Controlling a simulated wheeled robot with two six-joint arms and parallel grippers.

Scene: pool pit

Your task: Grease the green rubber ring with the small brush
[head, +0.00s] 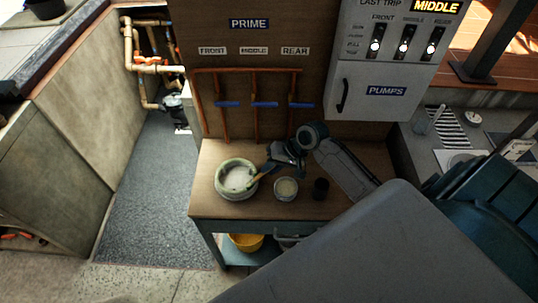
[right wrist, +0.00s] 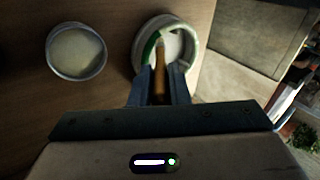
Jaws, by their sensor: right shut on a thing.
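A round pale pot (head: 222,190) stands on the bench, and the ring (head: 237,163) lies around its top. In the right wrist view the ring (right wrist: 151,46) is vivid green along its left stretch and pale elsewhere. My right gripper (head: 268,172) is shut on the small brush (head: 256,180), whose brown handle (right wrist: 160,82) shows between the fingers in the wrist view. The brush reaches over the near edge of the pot; I cannot tell whether its tip touches the ring. My left gripper is not in view.
A small tin of pale stuff (head: 286,187) stands right of the pot, also in the wrist view (right wrist: 76,50). A black cup (head: 321,188) is farther right. Orange pipes with blue handles (head: 265,104) rise behind the bench (head: 204,187). A yellow bucket (head: 246,242) sits below.

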